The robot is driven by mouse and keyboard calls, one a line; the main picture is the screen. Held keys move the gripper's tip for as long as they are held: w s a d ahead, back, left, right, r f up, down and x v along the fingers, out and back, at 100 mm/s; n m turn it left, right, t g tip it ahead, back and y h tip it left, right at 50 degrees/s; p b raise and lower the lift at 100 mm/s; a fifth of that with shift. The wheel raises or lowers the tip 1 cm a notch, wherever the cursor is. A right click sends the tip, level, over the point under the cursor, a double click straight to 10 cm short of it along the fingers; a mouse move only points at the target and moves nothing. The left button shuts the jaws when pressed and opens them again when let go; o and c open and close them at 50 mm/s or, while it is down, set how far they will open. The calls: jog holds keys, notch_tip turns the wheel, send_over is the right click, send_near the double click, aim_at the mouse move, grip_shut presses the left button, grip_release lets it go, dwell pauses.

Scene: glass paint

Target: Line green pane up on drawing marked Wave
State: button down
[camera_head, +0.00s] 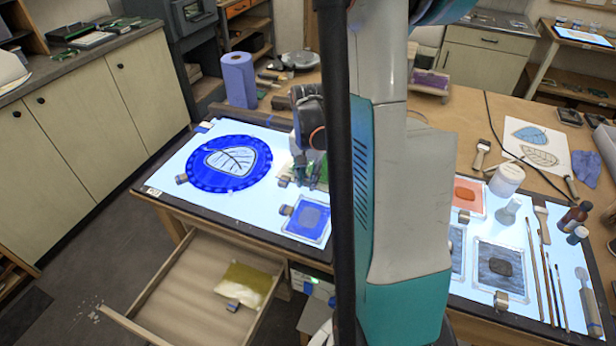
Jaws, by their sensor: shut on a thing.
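My gripper (312,184) is over the lit table, pointing down, just left of the dark upright post. It is shut on a green pane (322,200), of which only a part shows; the post and arm hide the rest. I cannot tell whether the pane touches the table. No drawing's marking can be read, so I cannot tell which one is Wave. A round blue piece (205,177) with a leaf drawing lies to the left.
An open drawer (178,301) below the table's front edge holds a yellow-green pane (247,280). Grey panes (511,287), an orange pane (468,190), brushes (546,262) and white bottles (506,180) crowd the right side. A purple roll (239,78) stands behind.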

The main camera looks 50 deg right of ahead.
jog(key=shift+f, duration=0.1)
jog(key=c, duration=1.3)
grip_release()
jog(key=shift+c, duration=0.2)
notch_tip(320, 180, up, 12)
